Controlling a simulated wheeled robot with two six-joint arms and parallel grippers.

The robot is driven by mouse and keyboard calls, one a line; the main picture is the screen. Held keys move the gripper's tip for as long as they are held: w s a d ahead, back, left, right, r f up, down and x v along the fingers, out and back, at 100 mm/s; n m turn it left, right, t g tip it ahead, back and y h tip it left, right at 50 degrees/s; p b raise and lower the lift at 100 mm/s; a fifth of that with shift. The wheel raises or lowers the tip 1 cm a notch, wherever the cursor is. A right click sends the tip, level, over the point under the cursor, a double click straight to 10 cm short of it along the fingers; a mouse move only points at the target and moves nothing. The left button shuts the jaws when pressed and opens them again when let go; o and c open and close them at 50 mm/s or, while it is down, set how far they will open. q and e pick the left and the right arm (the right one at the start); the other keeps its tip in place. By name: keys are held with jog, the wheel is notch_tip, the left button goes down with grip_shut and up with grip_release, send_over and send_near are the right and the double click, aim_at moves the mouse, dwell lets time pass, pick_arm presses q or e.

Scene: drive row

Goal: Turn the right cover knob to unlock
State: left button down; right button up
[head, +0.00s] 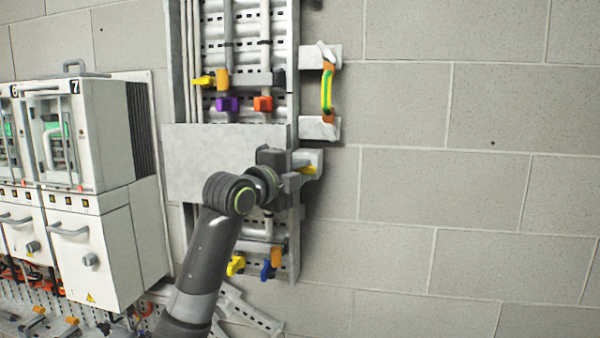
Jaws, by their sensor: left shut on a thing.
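A plain grey cover plate (210,160) spans the vertical rack on the wall. At its right edge is a pale block (316,158) with a small yellow part (309,170), which looks like the right cover knob. My left gripper (299,174) is at this knob and shut on it. The gripper and wrist hide most of the knob and the plate's lower right corner, so I cannot tell which way the knob is turned. My right gripper is not in view.
Yellow and blue (268,270) handles sit below. White cabinets (95,220) stand at left. The block wall (450,200) at right is clear.

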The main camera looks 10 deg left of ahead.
pick_arm(q)
jog(key=shift+f, duration=0.1)
jog(key=n+b, duration=0.2)
jog(key=n+t+b, duration=0.1)
jog(key=n, duration=0.1)
jog(key=shift+f+t+b, duration=0.3)
jog(key=shift+b, duration=0.1)
jog(key=n+t+b, duration=0.1)
jog(key=n, duration=0.1)
jog(key=n+t+y+b, duration=0.1)
jog(key=n, duration=0.2)
jog(key=shift+d+n+b, duration=0.1)
jog(key=shift+n+b, duration=0.2)
jog(key=shift+d+n+t+y+b, duration=0.1)
jog(key=shift+n+t+y+b, duration=0.3)
jog(key=shift+n+y, duration=1.15)
jog(key=shift+d+n+t+y+b, duration=0.1)
jog(key=shift+n+t+y+b, duration=0.3)
jog(key=shift+n, duration=2.25)
jog(key=shift+n+t+y+b, duration=0.4)
jog(key=shift+n+y, duration=0.55)
jog(key=shift+n, duration=1.45)
jog(key=c, duration=1.5)
grip_release()
jog(key=shift+o, duration=0.2)
